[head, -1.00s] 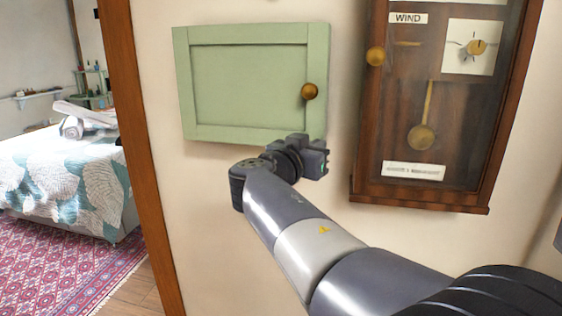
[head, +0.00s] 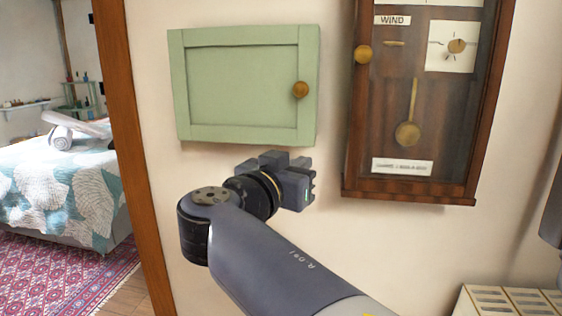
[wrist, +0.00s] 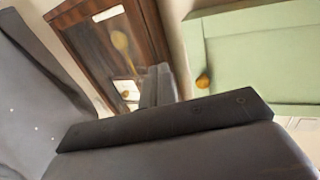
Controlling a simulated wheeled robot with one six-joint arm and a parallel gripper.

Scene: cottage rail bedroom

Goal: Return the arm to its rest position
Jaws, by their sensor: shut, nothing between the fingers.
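My gripper (head: 309,187) is at the end of my bent arm, in front of the wall, below the green cabinet and left of the clock's lower end in the head view. Its fingers are shut with nothing between them. In the wrist view the closed fingers (wrist: 158,86) stick out toward the clock. The gripper shows no contact with the cabinet or the clock.
The small green wall cabinet (head: 235,90) is shut, with a brass knob. A wooden pendulum clock (head: 455,192) labelled WIND hangs right of it. A cream slatted object (head: 500,300) is at lower right. A doorway post (head: 125,120) stands left, with a bed (head: 85,190) beyond.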

